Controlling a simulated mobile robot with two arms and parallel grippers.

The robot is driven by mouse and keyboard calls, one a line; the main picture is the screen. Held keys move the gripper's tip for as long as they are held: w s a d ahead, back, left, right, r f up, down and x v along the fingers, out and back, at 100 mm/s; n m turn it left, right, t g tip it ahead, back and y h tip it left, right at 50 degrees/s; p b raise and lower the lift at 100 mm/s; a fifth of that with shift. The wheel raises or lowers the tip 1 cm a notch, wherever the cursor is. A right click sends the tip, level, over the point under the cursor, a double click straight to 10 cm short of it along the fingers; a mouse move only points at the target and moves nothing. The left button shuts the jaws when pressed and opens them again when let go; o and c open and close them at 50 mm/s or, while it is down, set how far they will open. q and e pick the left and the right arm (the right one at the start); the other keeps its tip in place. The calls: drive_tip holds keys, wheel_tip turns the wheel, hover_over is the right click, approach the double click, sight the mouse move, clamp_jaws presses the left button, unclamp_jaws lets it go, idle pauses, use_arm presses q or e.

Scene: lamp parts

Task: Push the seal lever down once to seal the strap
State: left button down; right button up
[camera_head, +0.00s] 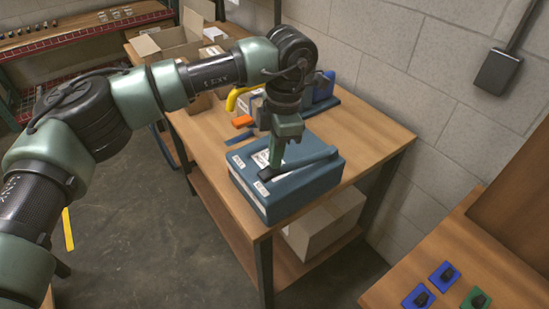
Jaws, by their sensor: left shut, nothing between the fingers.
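A blue box (290,195) with white labels lies on the wooden workbench. Behind my gripper are a yellow curved handle (240,97), an orange piece (243,121) and a blue device (321,88), partly hidden by my arm. Which part is the seal lever is unclear. My right gripper is not in view.
The workbench (365,130) is clear to the right of the box. Open cardboard boxes (165,42) stand at its far left. A carton (325,222) sits on the lower shelf. A second table (440,245) at right holds blue and green pads. A block wall stands behind.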

use_arm(q)
drive_tip(key=shift+d, duration=0.15)
drive_tip(key=shift+w+d+r, duration=0.2)
drive_tip(key=shift+d+r, duration=0.05)
drive_tip(key=shift+d, duration=0.35)
drive_tip(key=shift+w+d+r, duration=0.2)
drive_tip(key=shift+d, duration=0.35)
drive_tip(key=shift+w+d, duration=0.1)
drive_tip(key=shift+d, duration=0.3)
drive_tip(key=shift+w+r, duration=0.15)
drive_tip(key=shift+r, duration=0.35)
wheel_tip(320, 180, up, 7)
drive_tip(key=b, duration=0.1)
drive_tip(key=shift+d, duration=0.4)
drive_tip(key=shift+f, duration=0.1)
